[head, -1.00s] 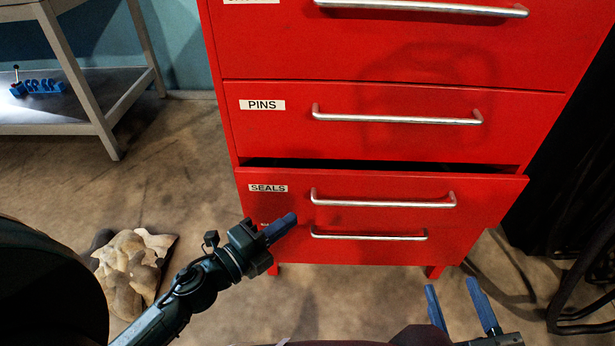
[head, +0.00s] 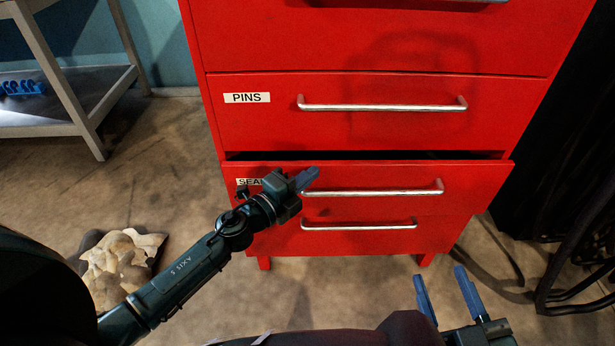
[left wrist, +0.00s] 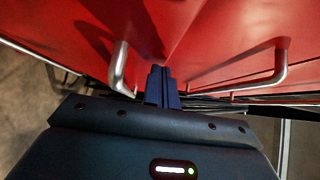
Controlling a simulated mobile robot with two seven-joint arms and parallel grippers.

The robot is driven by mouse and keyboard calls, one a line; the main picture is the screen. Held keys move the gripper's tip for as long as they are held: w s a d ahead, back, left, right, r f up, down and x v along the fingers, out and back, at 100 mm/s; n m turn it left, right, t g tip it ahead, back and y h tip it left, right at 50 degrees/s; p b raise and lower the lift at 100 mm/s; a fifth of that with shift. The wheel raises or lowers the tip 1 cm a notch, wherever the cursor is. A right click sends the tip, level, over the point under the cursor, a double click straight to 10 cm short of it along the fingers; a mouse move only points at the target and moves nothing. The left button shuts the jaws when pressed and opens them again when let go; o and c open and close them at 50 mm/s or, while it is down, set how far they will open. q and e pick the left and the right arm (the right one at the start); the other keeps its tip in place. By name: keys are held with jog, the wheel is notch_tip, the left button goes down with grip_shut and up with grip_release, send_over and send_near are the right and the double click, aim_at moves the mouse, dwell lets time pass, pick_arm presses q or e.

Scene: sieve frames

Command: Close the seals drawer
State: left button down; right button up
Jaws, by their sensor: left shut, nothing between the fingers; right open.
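The red seals drawer (head: 400,177) stands partly open in the head view, with a dark gap above its front. Its label is partly covered by my left gripper (head: 308,180). The drawer's silver bar handle (head: 375,193) runs across its front. My left gripper is shut and empty, its fingertips in front of the drawer near the handle's left end. Whether it touches the front I cannot tell. In the left wrist view the shut blue fingers (left wrist: 162,86) point at red drawer fronts between two silver handles. My right gripper (head: 438,283) is open and empty at the lower right.
The pins drawer (head: 330,125) above is shut. Another drawer handle (head: 360,225) sits below. A grey bench (head: 60,110) with a blue part on its shelf stands at the left. A lumpy sack (head: 120,265) lies on the floor. Dark chair-like legs stand at the right.

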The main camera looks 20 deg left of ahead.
pick_arm(q)
jog(key=shift+w+a, duration=0.2)
jog(key=shift+w, duration=0.4)
jog(key=shift+w+a, duration=0.15)
jog(key=shift+w, duration=0.4)
